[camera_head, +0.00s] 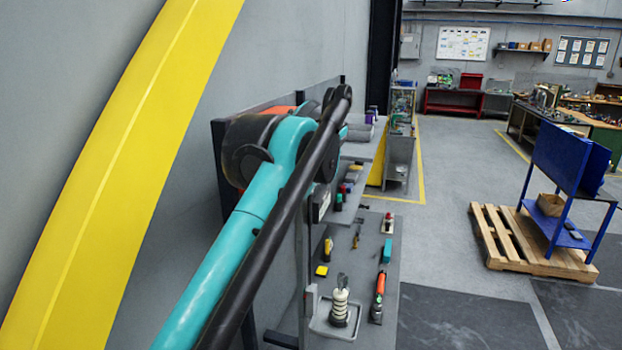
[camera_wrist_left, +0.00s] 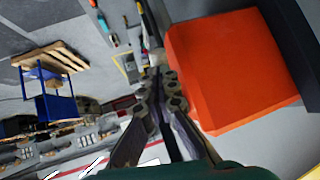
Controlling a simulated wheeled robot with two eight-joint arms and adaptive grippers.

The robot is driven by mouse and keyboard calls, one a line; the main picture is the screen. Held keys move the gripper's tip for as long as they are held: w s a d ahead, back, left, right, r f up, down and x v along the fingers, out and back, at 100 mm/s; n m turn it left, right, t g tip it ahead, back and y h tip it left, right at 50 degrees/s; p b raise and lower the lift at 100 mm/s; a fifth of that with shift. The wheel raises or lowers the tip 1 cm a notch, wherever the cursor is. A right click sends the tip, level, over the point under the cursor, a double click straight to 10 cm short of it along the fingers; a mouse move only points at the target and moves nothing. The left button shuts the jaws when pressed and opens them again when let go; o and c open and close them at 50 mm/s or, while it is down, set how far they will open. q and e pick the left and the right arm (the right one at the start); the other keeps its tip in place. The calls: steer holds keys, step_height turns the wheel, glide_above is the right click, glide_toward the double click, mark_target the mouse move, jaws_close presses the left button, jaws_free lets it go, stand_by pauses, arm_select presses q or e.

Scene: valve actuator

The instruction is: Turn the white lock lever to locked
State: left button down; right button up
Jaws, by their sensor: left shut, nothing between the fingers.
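My left gripper (camera_wrist_left: 162,78) shows in the left wrist view, shut and empty, with its fingertips together. A large orange-red box (camera_wrist_left: 225,75), likely the actuator housing, is just right of the fingers. A small pale piece (camera_wrist_left: 157,58) shows just beyond the fingertips; I cannot tell if it is the white lock lever. In the head view my teal and black left arm covers most of the wall panel, and only a strip of orange (camera_head: 282,110) shows behind it. My right gripper is in neither view.
Below the panel, a grey bench (camera_head: 385,262) holds several tools and a tray (camera_head: 322,325) with a white ribbed part (camera_head: 340,305). A wooden pallet (camera_head: 500,245) with a blue stand (camera_head: 570,160) is at the right. The floor between is clear.

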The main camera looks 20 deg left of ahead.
arm_select(q)
steer(key=shift+w+f+t+b, duration=0.65)
steer(key=shift+w+f, duration=0.15)
steer(key=shift+f, duration=0.2)
steer(key=shift+w+f+t+b, duration=0.55)
steer(key=shift+w+f+t, duration=0.15)
steer(key=shift+f, duration=0.25)
steer(key=shift+w+f, duration=0.1)
steer(key=shift+w, duration=0.1)
